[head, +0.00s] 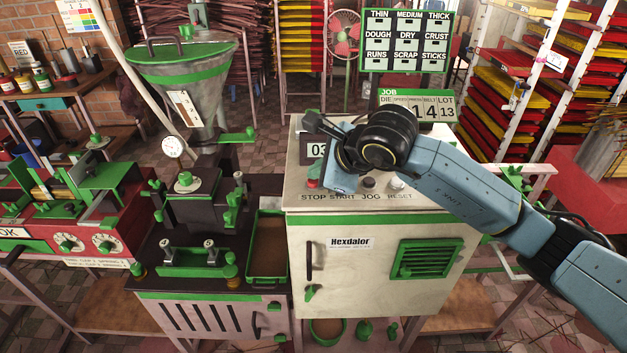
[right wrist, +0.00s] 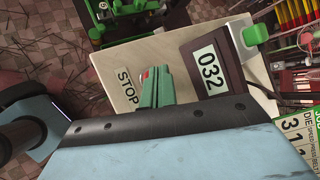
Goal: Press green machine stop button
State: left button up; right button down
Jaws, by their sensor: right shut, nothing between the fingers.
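The stop button (head: 313,183) is a small red button above the word STOP on the front left of the white and green Hexdalor cabinet's (head: 305,222) top. In the right wrist view a bit of red, apparently the stop button (right wrist: 146,74), shows beside the STOP label (right wrist: 127,88), partly hidden by two green finger-like pieces. My right gripper (right wrist: 157,80) appears shut and empty, close over this button; I cannot tell whether it touches. My left gripper is not in view.
A dark button (head: 368,182) and a pale one (head: 397,183) sit to the right. The extruder with its hopper (head: 187,75) stands left of the cabinet.

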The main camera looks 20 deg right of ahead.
jog(key=shift+f+b, duration=0.45)
dwell(0.3)
jog(key=shift+r, duration=0.2)
jog(key=shift+r+p, duration=0.45)
jog(key=shift+r, duration=0.3)
jog(key=shift+r, duration=0.1)
notch_tip(320, 180, up, 5)
jog(key=shift+f+p, duration=0.1)
jog(key=shift+p, duration=1.1)
